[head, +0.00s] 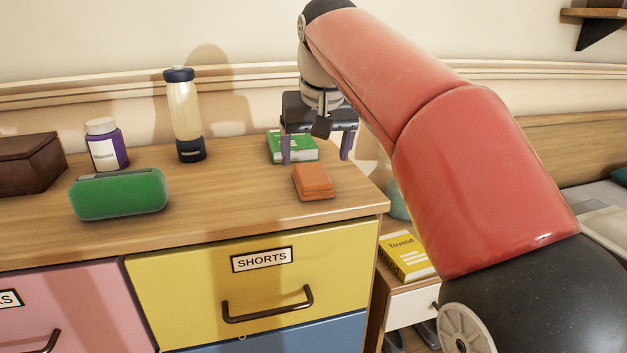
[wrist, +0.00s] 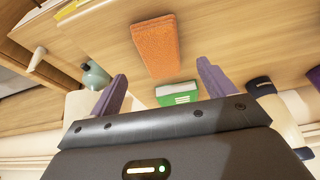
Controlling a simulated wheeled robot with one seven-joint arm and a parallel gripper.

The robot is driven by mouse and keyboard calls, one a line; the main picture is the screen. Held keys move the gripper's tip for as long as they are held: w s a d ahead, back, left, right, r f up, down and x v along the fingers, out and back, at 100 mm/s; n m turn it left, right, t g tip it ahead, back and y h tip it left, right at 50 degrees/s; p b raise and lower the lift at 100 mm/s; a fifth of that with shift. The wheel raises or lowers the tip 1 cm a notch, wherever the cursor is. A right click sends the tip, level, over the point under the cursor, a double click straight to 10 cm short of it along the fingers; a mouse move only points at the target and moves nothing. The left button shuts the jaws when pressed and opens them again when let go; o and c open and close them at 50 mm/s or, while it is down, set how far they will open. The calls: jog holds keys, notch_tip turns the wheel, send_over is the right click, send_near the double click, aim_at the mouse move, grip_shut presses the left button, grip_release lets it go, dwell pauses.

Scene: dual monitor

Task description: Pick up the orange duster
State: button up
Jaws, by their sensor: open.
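The orange duster (head: 313,182) is a small block lying on the wooden dresser top near its front right corner. In the wrist view the duster (wrist: 155,46) lies beyond and between my fingertips, apart from them. My gripper (head: 317,160) is open and empty, with its two purple fingers pointing down behind the duster. The fingers also show in the wrist view (wrist: 161,78). A green book (head: 292,147) lies behind the duster, partly hidden by my gripper.
A green rounded case (head: 118,194), a purple jar (head: 105,146), a bottle (head: 184,115) and a dark wooden box (head: 28,163) stand to the left on the dresser (head: 230,205). A yellow book (head: 405,255) lies on a lower stand at right. The top left of the duster is clear.

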aim_at(312, 172)
jog(key=b+x, duration=0.1)
jog(key=x, duration=0.4)
jog(key=shift+w+a+f, duration=0.1)
jog(key=shift+w+f, duration=0.2)
jog(key=c, duration=1.1)
jog(key=shift+o, duration=0.2)
jog(key=shift+r, duration=0.1)
